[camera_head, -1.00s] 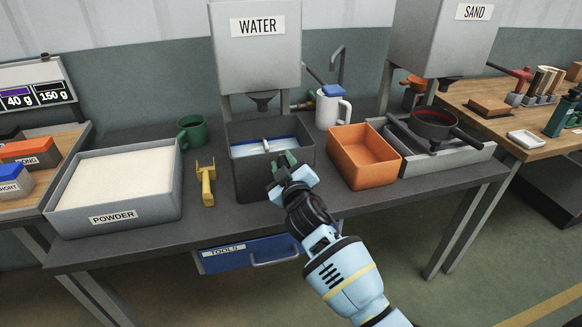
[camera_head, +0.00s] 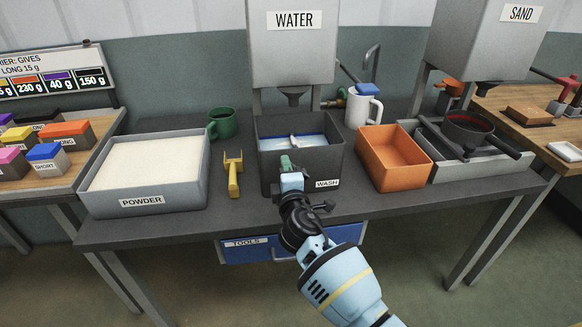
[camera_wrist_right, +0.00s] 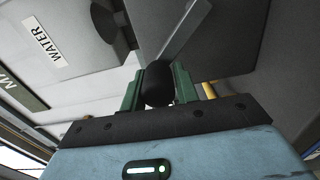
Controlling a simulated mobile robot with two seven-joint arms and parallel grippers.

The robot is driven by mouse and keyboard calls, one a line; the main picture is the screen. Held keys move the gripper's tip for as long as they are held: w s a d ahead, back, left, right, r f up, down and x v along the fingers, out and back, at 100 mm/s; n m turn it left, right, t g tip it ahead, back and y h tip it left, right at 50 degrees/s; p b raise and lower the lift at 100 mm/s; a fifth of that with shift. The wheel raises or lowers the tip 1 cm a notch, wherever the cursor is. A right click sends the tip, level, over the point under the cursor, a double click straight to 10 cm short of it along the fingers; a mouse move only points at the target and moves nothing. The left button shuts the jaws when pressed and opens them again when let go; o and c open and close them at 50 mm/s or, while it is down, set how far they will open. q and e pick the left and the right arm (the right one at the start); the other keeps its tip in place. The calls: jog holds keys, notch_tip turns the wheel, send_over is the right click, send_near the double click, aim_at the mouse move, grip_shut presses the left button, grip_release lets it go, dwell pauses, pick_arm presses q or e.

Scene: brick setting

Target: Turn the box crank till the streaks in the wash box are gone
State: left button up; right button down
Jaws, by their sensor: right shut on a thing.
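The wash box (camera_head: 268,165) is a dark grey open box labelled WASH, under the water tank. It holds blue liquid (camera_head: 312,142) with paler patches and a small light paddle (camera_head: 293,140). I cannot clearly tell whether the pale patches are streaks. My right gripper (camera_head: 287,163) is in front of the box's front wall. In the right wrist view its green fingers are closed on the black knob of the box crank (camera_wrist_right: 158,84), and a grey crank arm (camera_wrist_right: 185,32) runs up from it. In the head view the crank is hidden behind the gripper. My left gripper is not in view.
A powder tray (camera_head: 150,201) and yellow scoop (camera_head: 233,175) stand left of the box, a green mug (camera_head: 222,124) behind. An orange bin (camera_head: 393,158) and white jug (camera_head: 362,108) are to the right. The blue tools drawer (camera_head: 245,252) is below.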

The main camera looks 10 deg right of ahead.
jog(key=shift+w+f+n, duration=0.1)
jog(key=shift+f+n, duration=0.55)
jog(key=shift+n, duration=0.45)
jog(key=shift+a, duration=0.1)
jog(key=c, duration=1.4)
grip_release()
jog(key=shift+r, duration=0.1)
jog(key=o, duration=0.3)
jog(key=shift+a, duration=0.15)
